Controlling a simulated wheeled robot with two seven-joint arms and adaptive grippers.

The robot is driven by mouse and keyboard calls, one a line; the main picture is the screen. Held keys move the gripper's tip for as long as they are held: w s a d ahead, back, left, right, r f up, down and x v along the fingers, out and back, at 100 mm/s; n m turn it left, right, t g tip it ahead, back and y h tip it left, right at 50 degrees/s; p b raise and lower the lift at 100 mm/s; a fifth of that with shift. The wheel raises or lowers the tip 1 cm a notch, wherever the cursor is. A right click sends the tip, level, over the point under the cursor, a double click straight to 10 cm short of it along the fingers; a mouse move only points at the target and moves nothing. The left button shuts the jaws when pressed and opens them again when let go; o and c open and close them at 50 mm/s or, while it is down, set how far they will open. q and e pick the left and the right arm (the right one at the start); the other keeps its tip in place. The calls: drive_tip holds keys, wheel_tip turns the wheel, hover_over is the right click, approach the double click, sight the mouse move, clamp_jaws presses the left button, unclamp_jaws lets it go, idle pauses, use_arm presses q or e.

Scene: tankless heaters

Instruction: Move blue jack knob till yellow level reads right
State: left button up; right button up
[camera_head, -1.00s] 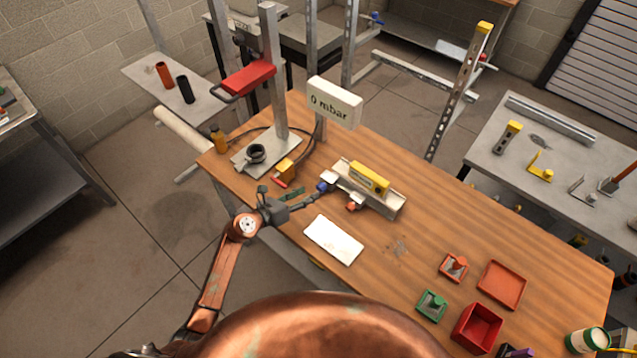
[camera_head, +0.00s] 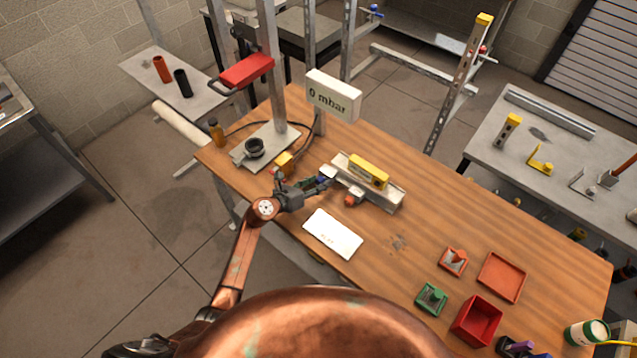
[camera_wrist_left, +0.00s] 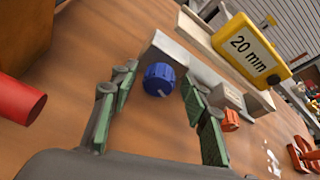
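The blue jack knob (camera_wrist_left: 159,79) sits at the near end of a pale metal channel (camera_head: 391,197). In the left wrist view it lies between and just ahead of my left gripper's (camera_wrist_left: 157,85) two green-padded fingers, with gaps at both sides. The left gripper (camera_head: 318,182) is open and largely hides the knob in the head view. The yellow level (camera_head: 369,172) rests on the channel; in the left wrist view the yellow level (camera_wrist_left: 250,48) shows "20 mm". An orange knob (camera_wrist_left: 231,120) is on the channel's side. My right gripper is out of view.
A white sheet (camera_head: 333,234) lies in front of the channel. A sign (camera_head: 333,95) reads "0 mbar". Red and green trays stand at front right.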

use_arm(q)
drive_tip(key=c, duration=1.1)
drive_tip(key=shift+d, duration=0.15)
drive_tip(key=shift+s+r+m+y+p, duration=0.15)
drive_tip(key=shift+m+y+p, duration=0.25)
drive_tip(key=shift+m+p, duration=0.45)
drive_tip(key=shift+m+t+y+p, duration=0.45)
drive_tip(key=shift+m+p, duration=0.2)
drive_tip(key=shift+p, duration=0.4)
drive_tip(key=shift+d+m+t+y+p, duration=0.1)
drive_tip(key=shift+m+t+y+p, duration=0.35)
drive_tip(key=shift+m+p, duration=0.5)
